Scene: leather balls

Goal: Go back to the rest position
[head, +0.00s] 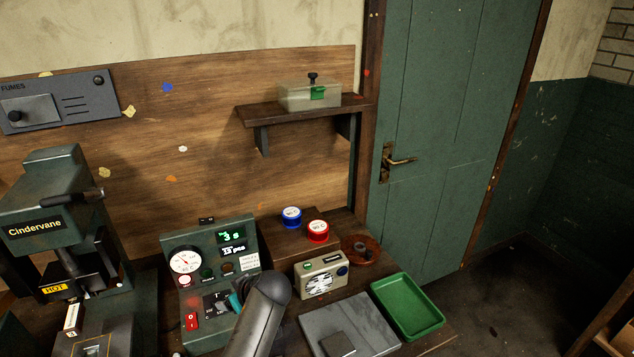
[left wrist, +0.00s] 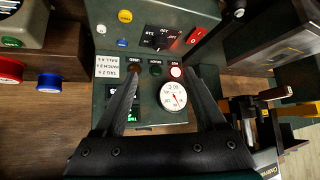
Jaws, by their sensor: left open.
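My left arm comes in from the bottom of the head view, and its grey link covers most of my left gripper; a teal part of the gripper (head: 237,301) shows by the green control box. In the left wrist view my left gripper (left wrist: 163,73) is open, its two dark fingers apart with nothing between them. The control box (left wrist: 148,98) fills the space beyond the fingers, with its round gauge (left wrist: 173,96) near the right finger. I cannot tell whether a finger touches the box. My right gripper is not in view.
The control box (head: 250,237) stands between the Cindervane press (head: 45,200) and a small beige timer (head: 320,278). Blue (head: 291,217) and red (head: 317,231) tins sit on a wooden block. A green tray (head: 408,307) is at right. A wall shelf (head: 300,113) holds a lidded box.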

